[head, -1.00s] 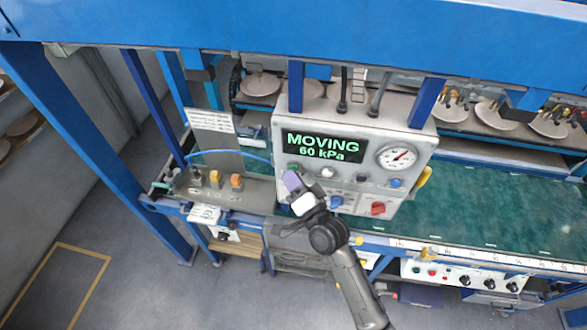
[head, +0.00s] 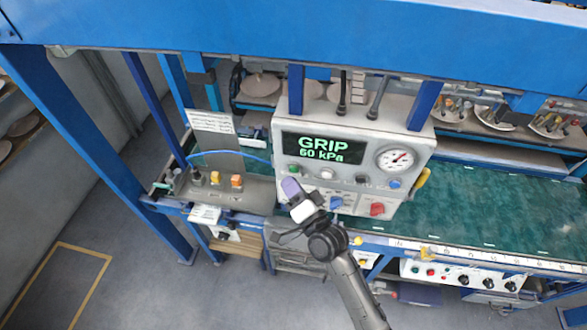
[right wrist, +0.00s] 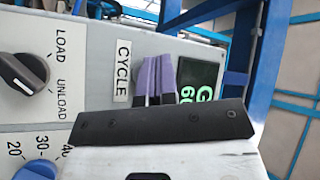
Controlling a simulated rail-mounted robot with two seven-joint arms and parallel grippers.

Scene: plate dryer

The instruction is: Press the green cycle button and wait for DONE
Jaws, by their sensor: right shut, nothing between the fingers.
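The pale control box (head: 350,150) stands at the conveyor, and its screen (head: 323,148) reads GRIP, 60 kPa in green. The small green cycle button (head: 293,168) shows at the box's lower left, just above my right gripper (head: 290,187). That gripper is shut and empty, its purple fingertips close in front of the panel. In the right wrist view the purple fingers (right wrist: 155,78) stand beside the CYCLE label (right wrist: 122,72) and hide the button there. I cannot tell whether they touch it. My left gripper is out of view.
A pressure gauge (head: 396,159), a red knob (head: 377,209) and a blue knob (head: 336,203) sit on the box. The LOAD/UNLOAD knob (right wrist: 24,73) is in the wrist view. A blue beam (head: 300,40) crosses above. Plates (head: 497,117) lie behind the green belt (head: 480,215).

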